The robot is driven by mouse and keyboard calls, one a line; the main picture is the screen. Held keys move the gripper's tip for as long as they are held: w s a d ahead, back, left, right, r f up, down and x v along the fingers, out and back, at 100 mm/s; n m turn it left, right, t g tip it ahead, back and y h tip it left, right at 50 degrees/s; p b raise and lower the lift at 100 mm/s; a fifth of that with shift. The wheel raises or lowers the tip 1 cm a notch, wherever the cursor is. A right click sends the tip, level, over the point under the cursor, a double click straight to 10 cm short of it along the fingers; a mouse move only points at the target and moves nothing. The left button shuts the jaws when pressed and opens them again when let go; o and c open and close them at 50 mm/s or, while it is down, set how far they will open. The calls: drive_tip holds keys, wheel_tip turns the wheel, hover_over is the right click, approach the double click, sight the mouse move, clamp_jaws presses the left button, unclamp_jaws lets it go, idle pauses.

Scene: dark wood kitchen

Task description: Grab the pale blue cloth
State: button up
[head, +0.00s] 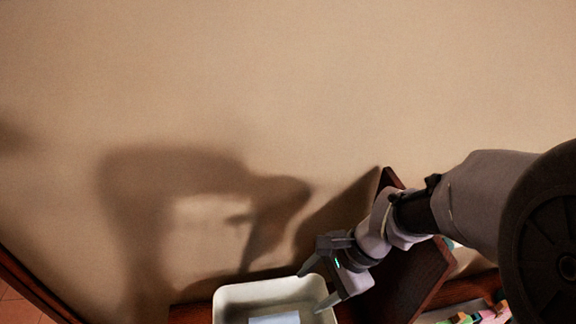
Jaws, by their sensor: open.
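A pale blue cloth (275,319) lies flat inside a white tub (231,300) at the bottom edge of the head view. Only its far part shows; the rest is cut off by the frame. My gripper (311,290) is open at the tub's right end, with its two fingers pointing down and left. The fingers are to the right of the cloth and appear apart from it. One fingertip overlaps the tub's right rim in the picture; I cannot tell whether it touches.
A dark wood surface (190,313) shows beside the tub. A dark wood panel (412,283) stands to the right, behind my arm. Several colourful items (485,316) lie at the bottom right. A plain beige wall (300,80) fills the background.

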sight(275, 319)
drive_tip(key=a+f+m+b, duration=0.1)
drive_tip(key=a+f, duration=0.2)
drive_tip(key=f, duration=0.2)
drive_tip(key=a+f+m+g+b, duration=0.1)
drive_tip(key=a+f, duration=0.1)
drive_tip(key=f, duration=0.3)
drive_tip(key=s+a+f+m+y+b, duration=0.1)
drive_tip(key=a+f+b, duration=0.1)
drive_tip(key=f, duration=0.3)
drive_tip(key=shift+a+g, duration=0.3)
drive_tip(key=shift+a, duration=0.55)
drive_tip(key=shift+s+d, duration=0.1)
clamp_jaws()
